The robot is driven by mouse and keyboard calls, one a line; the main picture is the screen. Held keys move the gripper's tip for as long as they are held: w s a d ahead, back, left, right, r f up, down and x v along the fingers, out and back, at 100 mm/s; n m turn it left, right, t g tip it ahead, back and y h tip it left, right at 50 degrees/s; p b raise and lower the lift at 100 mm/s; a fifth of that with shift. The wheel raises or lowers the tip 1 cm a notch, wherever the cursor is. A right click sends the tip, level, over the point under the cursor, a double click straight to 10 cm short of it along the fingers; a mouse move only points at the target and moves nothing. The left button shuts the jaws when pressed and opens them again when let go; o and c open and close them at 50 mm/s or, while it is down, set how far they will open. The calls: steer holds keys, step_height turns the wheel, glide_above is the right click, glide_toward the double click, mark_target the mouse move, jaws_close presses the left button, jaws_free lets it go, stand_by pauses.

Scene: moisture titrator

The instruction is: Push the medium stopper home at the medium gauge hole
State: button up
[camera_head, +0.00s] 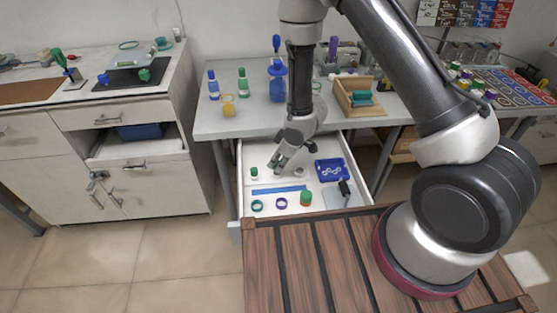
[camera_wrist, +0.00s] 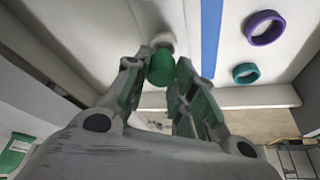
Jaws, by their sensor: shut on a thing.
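My gripper (camera_wrist: 160,68) is shut on a green stopper (camera_wrist: 161,68), with a fingertip on either side of it. A pale round piece (camera_wrist: 163,40) shows just past the stopper, partly hidden by it; I cannot tell whether they touch. The gauge hole itself cannot be made out. In the head view my gripper (camera_head: 274,168) is low inside the open drawer, tilted, behind the blue strip. A small green piece with a pale base (camera_head: 254,173) shows just left of it there; I cannot tell whether it is the held stopper.
The drawer floor has a blue strip (camera_head: 279,189), a green ring (camera_head: 257,205), a purple ring (camera_head: 281,203), a green-and-orange piece (camera_head: 306,198) and a blue tray (camera_head: 331,170). The drawer walls stand close around. Bottles (camera_head: 243,83) stand on the bench above.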

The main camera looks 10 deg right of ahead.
steer(key=shift+f, duration=1.05)
steer(key=o, duration=1.2)
steer(key=shift+o, duration=0.2)
steer(key=shift+r, duration=0.1)
steer(key=shift+v, duration=2.15)
steer(key=v, duration=0.7)
steer(key=shift+r, duration=0.25)
steer(key=shift+s+d, duration=0.1)
